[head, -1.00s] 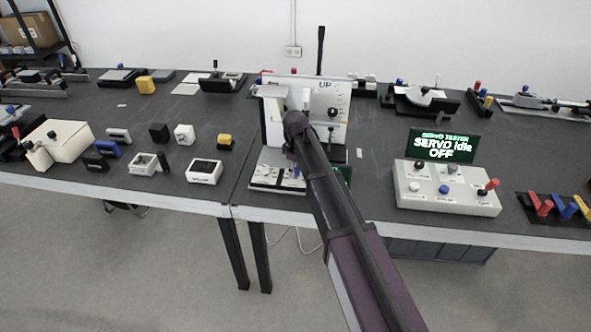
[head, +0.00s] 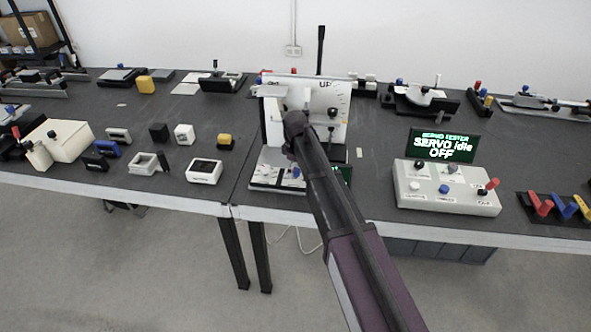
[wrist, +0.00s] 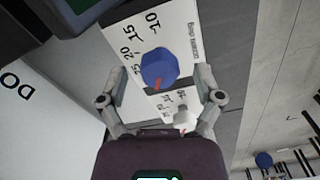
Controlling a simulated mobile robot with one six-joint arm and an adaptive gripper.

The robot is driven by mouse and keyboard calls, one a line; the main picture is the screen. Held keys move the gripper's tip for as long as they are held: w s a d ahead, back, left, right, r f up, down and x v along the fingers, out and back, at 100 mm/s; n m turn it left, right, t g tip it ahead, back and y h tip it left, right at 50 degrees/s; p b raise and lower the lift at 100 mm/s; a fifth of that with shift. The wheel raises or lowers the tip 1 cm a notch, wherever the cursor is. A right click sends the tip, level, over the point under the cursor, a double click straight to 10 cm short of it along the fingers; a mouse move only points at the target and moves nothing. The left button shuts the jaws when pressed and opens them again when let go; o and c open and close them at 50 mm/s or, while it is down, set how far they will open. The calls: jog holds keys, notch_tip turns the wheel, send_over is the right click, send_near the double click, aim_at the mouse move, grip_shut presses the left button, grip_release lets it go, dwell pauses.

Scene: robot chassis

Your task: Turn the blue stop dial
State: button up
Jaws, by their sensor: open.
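The blue dial (wrist: 159,67) is a faceted knob with a red mark, on a white panel with printed numbers, in the wrist view. In the head view it shows as a small blue spot (head: 296,173) beside my arm. My gripper (wrist: 160,76) is open, one finger left and one right of the blue dial in the picture. I cannot tell whether the fingers touch it. A white knob (wrist: 183,118) sits on the same panel, close by the right finger. In the head view my arm hides most of the gripper.
An upright white panel (head: 334,100) marked "UP" stands behind the dials. To the right is a grey control box (head: 447,196) with a green-lettered screen (head: 442,147) reading "SERVO idle OFF". Small blocks and devices stand to the left, including a white box (head: 204,171).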

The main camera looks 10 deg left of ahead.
aim_at(295, 170)
jog(key=shift+m, duration=0.5)
jog(key=m, duration=0.4)
jog(key=shift+m, duration=0.4)
jog(key=m, duration=1.2)
jog(key=shift+m, duration=0.3)
jog(key=m, duration=0.5)
jog(key=shift+m, duration=0.3)
notch_tip(295, 170, up, 14)
jog(key=p, duration=1.4)
jog(key=s+d+f+n+b, duration=0.1)
jog(key=s+d+n, duration=0.1)
jog(key=s+d, duration=0.3)
jog(key=s+d+f+n+b, duration=0.2)
jog(key=s+d, duration=0.4)
jog(key=d, duration=0.6)
jog(key=s+d+f+n+b, duration=0.2)
jog(key=s+d, duration=0.3)
jog(key=d, duration=0.3)
jog(key=shift+s+d+f+n, duration=0.15)
jog(key=shift+s+d+n, duration=0.25)
jog(key=shift+n, duration=0.5)
